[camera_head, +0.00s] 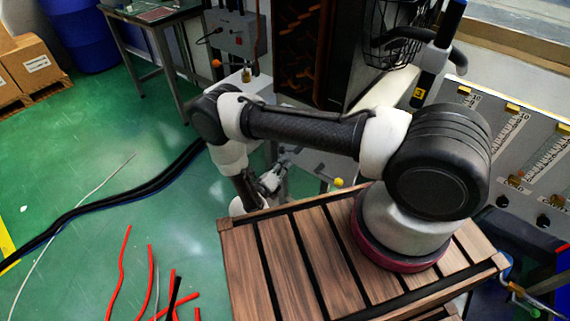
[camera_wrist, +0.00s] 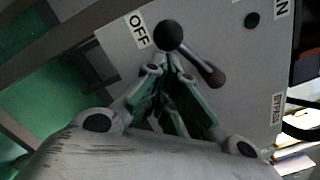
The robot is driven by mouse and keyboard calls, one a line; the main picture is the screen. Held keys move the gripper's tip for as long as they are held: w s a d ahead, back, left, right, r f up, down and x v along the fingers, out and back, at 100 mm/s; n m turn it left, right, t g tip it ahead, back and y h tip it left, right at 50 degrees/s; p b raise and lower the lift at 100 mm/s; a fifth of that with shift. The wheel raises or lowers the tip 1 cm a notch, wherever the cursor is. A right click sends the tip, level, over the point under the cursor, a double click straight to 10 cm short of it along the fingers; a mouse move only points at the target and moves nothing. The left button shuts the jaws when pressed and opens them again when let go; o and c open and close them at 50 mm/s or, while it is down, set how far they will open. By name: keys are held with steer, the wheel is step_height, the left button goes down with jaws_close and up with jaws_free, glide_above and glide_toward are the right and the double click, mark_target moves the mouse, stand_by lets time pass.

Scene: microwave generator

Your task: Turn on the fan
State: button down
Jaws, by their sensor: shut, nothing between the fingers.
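In the wrist view a black lever with a round ball knob (camera_wrist: 169,35) stands out from a grey panel (camera_wrist: 222,40). The ball is next to the OFF label (camera_wrist: 138,29), and the lever's shaft runs down and right. A partly cut-off label ending in N (camera_wrist: 281,8) is at the top right, and a BYPASS label (camera_wrist: 277,108) is lower right. My gripper (camera_wrist: 172,60) is shut and empty, its fingertips just below the ball; I cannot tell if they touch it. In the head view my gripper (camera_head: 270,183) is low behind my arm. No fan is recognisable.
A grey control box (camera_head: 238,40) hangs at the back. A panel with sliders (camera_head: 520,150) is at right. Black cables (camera_head: 110,198) and red rods (camera_head: 150,280) lie on the green floor.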

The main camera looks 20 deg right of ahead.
steer(key=shift+w, duration=0.1)
step_height(320, 180, up, 5)
steer(key=w+a+m+h, duration=0.1)
steer(key=w+a+m, duration=0.1)
steer(key=m, duration=0.8)
steer(key=shift+w+m+g, duration=0.3)
steer(key=shift+w+g, duration=0.05)
steer(key=shift+g, duration=0.05)
steer(key=shift+r, duration=0.25)
steer(key=shift+f, duration=0.15)
